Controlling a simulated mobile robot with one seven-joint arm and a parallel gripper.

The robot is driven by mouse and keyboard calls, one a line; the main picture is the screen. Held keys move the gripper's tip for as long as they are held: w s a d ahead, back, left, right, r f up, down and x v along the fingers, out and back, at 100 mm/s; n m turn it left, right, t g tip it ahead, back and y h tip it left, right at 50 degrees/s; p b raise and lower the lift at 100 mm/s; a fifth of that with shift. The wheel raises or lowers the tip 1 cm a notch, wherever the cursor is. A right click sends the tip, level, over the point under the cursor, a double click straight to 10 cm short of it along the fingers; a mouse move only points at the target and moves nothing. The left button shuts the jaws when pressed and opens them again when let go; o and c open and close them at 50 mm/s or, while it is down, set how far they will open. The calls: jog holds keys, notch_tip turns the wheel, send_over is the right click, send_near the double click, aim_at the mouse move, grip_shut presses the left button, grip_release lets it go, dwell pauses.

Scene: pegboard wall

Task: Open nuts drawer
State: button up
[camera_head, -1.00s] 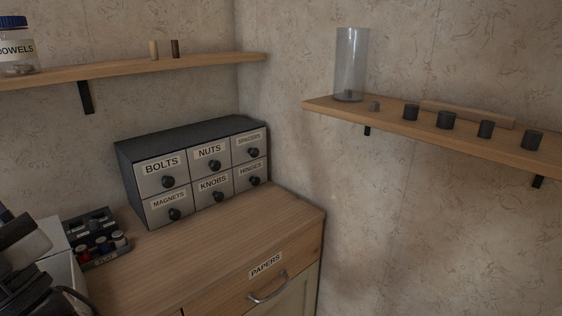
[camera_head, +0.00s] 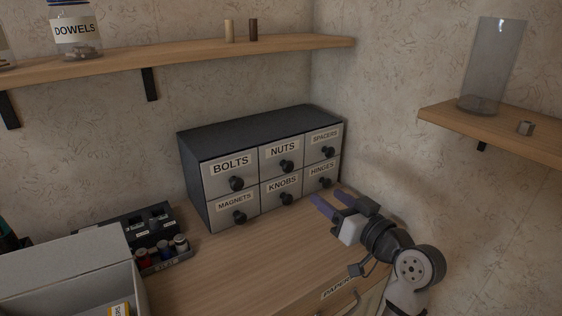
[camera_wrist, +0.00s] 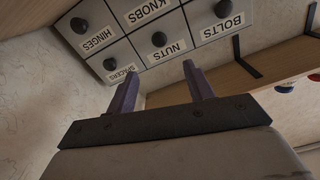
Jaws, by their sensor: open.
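The nuts drawer (camera_head: 282,162) is the top middle drawer of a dark cabinet with light fronts. It looks shut, and its round black knob (camera_head: 287,166) sticks out below the NUTS label. In the wrist view the nuts drawer (camera_wrist: 165,48) appears upside down, beyond the fingertips. My gripper (camera_head: 328,204) is open and empty, with purple fingers, in front of the cabinet's right side and lower than the nuts knob. In the wrist view my gripper's fingers (camera_wrist: 160,82) stand apart below the spacers and nuts drawers, touching neither.
The bolts knob (camera_head: 236,183) and spacers knob (camera_head: 328,152) flank the nuts knob; the knobs drawer (camera_head: 281,188) lies below. A right shelf (camera_head: 500,132) holds a glass cylinder (camera_head: 492,68). The wooden top (camera_head: 235,250) before the cabinet is mostly clear.

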aim_at(290, 168)
jog(key=p+x, duration=0.3)
jog(key=x, duration=1.1)
jog(key=shift+w+p, duration=0.15)
jog(key=shift+p, duration=0.15)
jog(key=shift+d, duration=0.1)
grip_shut()
